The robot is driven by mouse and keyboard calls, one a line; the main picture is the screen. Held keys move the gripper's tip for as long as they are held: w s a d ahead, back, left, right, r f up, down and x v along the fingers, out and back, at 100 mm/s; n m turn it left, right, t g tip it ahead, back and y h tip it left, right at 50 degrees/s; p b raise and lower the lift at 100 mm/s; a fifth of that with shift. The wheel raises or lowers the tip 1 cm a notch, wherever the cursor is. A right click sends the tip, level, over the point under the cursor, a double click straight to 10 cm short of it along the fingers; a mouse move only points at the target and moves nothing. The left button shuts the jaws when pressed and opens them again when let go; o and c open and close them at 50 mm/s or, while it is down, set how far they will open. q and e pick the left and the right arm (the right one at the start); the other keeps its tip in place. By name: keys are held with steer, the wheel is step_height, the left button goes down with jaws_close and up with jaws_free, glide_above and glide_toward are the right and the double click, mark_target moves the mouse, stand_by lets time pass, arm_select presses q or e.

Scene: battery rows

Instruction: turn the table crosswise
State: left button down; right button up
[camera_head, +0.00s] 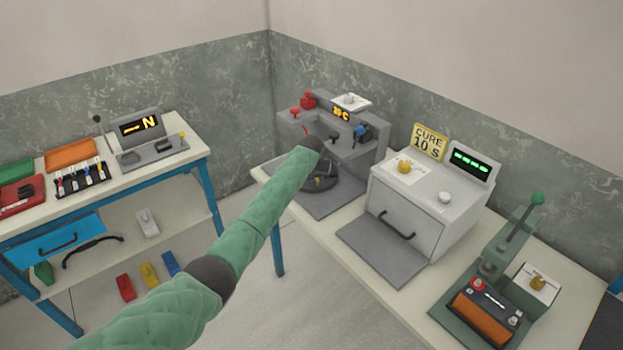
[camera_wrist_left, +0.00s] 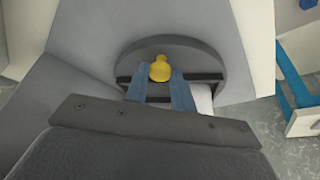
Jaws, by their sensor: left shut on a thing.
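The table is a dark grey round disc (camera_wrist_left: 205,60) with a yellow knob (camera_wrist_left: 160,68) standing on it, as the left wrist view shows. My left gripper (camera_wrist_left: 160,76) has its two blue fingers on either side of the knob and is shut on it. In the head view the round table (camera_head: 321,186) sits on the base of the grey machine (camera_head: 340,208), partly hidden under the end of my green-sleeved left arm. How the disc is turned is hard to tell there. My right gripper is out of view.
A white oven-like box (camera_head: 430,215) with a handle stands right of the machine. A green press (camera_head: 462,318) with a battery (camera_head: 487,312) is at the front right. A blue-framed bench (camera_head: 100,185) with trays stands at the left. Bare floor lies between the benches.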

arm_select(q)
steer(key=shift+r, duration=0.1)
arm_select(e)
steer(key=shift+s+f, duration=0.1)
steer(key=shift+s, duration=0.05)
arm_select(q)
steer(key=c, duration=1.2)
jaws_free()
steer(key=shift+o, duration=0.2)
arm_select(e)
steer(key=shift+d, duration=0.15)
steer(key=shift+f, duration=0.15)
